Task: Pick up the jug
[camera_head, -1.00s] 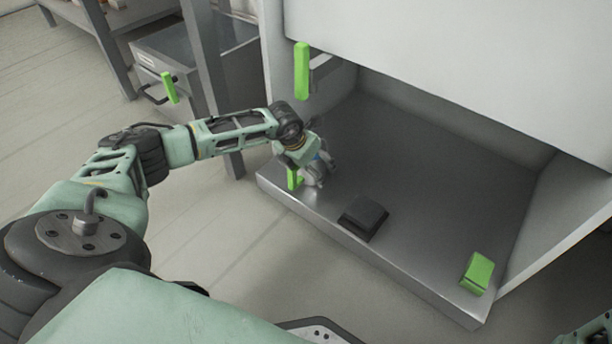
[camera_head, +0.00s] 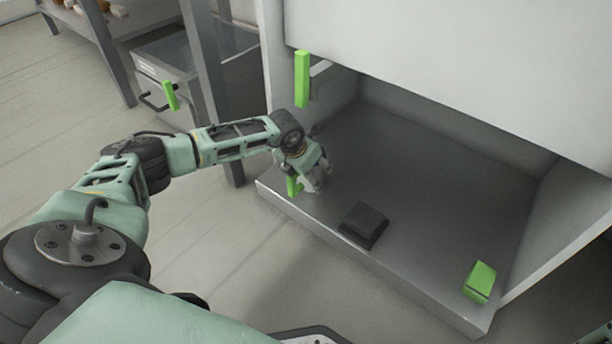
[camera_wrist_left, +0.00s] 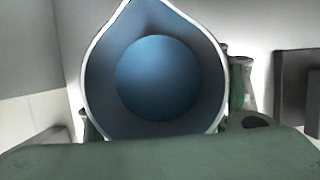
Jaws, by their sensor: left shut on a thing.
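The jug (camera_wrist_left: 157,80) fills the middle of the left wrist view. I look down into its blue inside, with a pale rim and a pointed spout at the top. My left gripper (camera_head: 316,182) is shut on the jug, at the left front part of the metal surface. In the head view the wrist and fingers hide most of the jug, and I cannot tell whether its base touches the surface.
The grey metal surface (camera_head: 420,215) lies under a large white hood (camera_head: 460,70). A dark block (camera_head: 363,224) and a green block (camera_head: 479,281) sit on it. The surface's middle is clear.

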